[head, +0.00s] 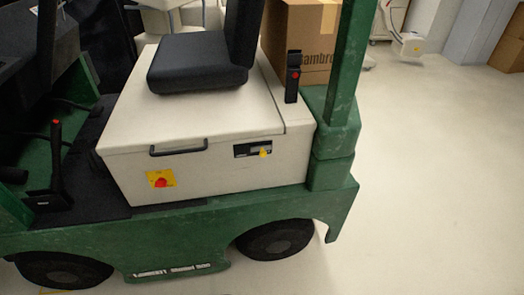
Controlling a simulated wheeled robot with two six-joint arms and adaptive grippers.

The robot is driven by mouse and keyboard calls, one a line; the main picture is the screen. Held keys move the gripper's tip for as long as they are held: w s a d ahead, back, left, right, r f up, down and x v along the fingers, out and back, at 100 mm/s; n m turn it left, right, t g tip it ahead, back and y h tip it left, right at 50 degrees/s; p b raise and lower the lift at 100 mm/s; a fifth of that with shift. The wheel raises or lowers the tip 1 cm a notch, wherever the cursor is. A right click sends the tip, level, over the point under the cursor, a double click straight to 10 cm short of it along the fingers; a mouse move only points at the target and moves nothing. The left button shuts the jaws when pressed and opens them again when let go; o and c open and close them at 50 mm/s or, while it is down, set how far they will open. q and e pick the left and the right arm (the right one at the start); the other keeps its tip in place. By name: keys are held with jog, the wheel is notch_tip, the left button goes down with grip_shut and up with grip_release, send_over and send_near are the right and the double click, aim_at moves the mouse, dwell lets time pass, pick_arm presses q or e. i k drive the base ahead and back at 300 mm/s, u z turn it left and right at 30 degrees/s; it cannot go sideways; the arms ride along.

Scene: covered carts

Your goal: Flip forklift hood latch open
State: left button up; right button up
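A green forklift (200,243) stands across the left and middle of the head view. Its cream hood (190,100) lies closed, with a black seat (202,62) on top. A dark recessed panel with a small yellow piece (263,152) sits on the hood's front side, toward the right; it may be the latch, but its position is too small to tell. A black bar handle (178,148) is fixed at the hood's front edge, left of that panel. Neither of my grippers shows in the view.
A red knob on a yellow plate (161,180) sits low on the front side. A black lever (293,76) stands at the hood's right, near a green post (346,70). A cardboard box (305,40) is behind. Floor (430,190) at right is clear.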

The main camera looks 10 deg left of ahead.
aim_at(263, 148)
jog(key=k, duration=1.3)
jog(key=z, duration=0.8)
jog(key=i, duration=1.45)
jog(key=u, duration=0.2)
